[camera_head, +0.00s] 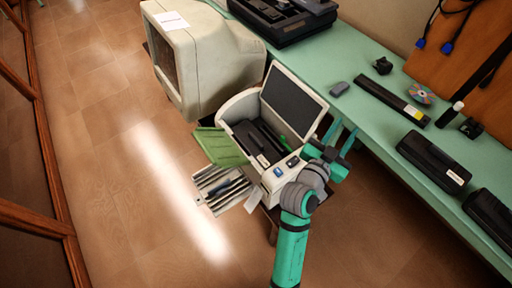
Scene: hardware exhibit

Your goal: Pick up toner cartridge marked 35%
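Several black cartridge-like units are in view, and their labels are too small to read, so I cannot tell which is marked 35%. One with a white label (433,160) lies on the green table (352,50) at the right. Another dark unit (490,214) lies at the right edge, partly cut off. A long black unit with a yellow label (391,98) lies farther back. A black unit (262,140) sits inside the opened printer (240,107). My gripper (342,137) is beside the printer, near the table's front edge. Its teal fingers look apart, with nothing visible between them.
A beige monitor (205,60) stands behind the printer. The printer's lid (292,98) is raised and its green flap (220,147) hangs out. A disc (420,93), a small grey object (339,88) and other small items lie on the table. Floor is clear at left.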

